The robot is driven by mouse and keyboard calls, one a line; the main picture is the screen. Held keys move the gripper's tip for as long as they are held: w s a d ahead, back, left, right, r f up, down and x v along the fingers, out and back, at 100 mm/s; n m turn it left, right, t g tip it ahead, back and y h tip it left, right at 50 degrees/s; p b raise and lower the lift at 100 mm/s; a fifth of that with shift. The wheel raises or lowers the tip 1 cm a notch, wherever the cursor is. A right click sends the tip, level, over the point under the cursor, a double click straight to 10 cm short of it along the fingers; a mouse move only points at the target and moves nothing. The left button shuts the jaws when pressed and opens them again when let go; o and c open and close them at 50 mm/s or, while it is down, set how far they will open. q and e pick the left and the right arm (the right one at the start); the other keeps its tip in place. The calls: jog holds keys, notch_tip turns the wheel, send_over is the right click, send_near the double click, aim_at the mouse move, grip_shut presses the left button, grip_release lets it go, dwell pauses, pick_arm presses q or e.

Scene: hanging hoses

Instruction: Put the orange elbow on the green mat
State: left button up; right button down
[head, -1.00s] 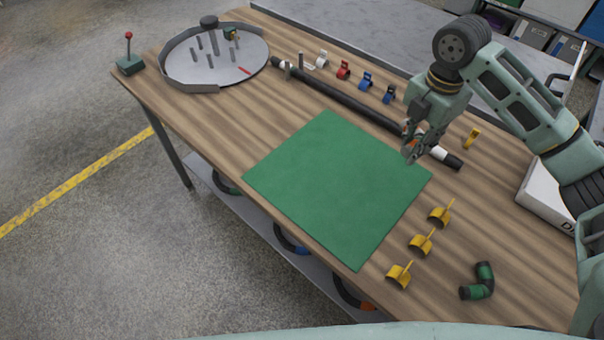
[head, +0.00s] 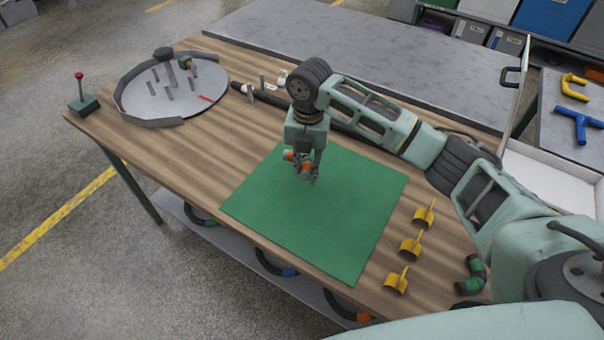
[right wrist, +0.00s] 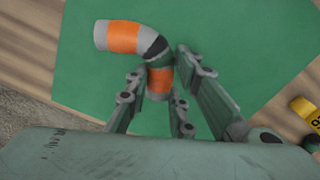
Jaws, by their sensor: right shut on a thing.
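The orange elbow (head: 289,155) is a grey bent pipe piece with orange bands. It also shows in the right wrist view (right wrist: 122,37). My right gripper (head: 313,179) is shut on one leg of it, and the other leg sticks out to the left in both views. In the right wrist view the fingers (right wrist: 165,76) stand on either side of the held leg. The elbow is over the green mat (head: 300,230), which lies flat on the wooden table. I cannot tell whether it touches the mat. My left gripper is not in view.
Three yellow clips (head: 410,245) stand right of the mat, with a green and black elbow (head: 472,275) beyond them. A round tray with pegs (head: 150,122) and a red-knobbed lever box (head: 82,103) are at the left. A dark hose (head: 270,98) runs behind my arm. The mat's front is clear.

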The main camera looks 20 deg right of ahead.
aim_at(302, 184)
jog(key=shift+w+a+f, duration=0.35)
jog(key=shift+a+f, duration=0.05)
jog(key=shift+a, duration=0.05)
notch_tip(302, 184, down, 3)
jog(key=shift+f+p, duration=0.1)
jog(key=shift+p, duration=0.3)
jog(key=shift+f, duration=0.4)
jog(key=shift+f, duration=0.1)
jog(key=c, duration=1.5)
grip_release()
jog(key=shift+c, duration=0.2)
notch_tip(302, 184, up, 12)
jog(key=shift+d+r+b, duration=0.1)
jog(key=shift+r+b, duration=0.05)
jog(key=shift+b, duration=0.4)
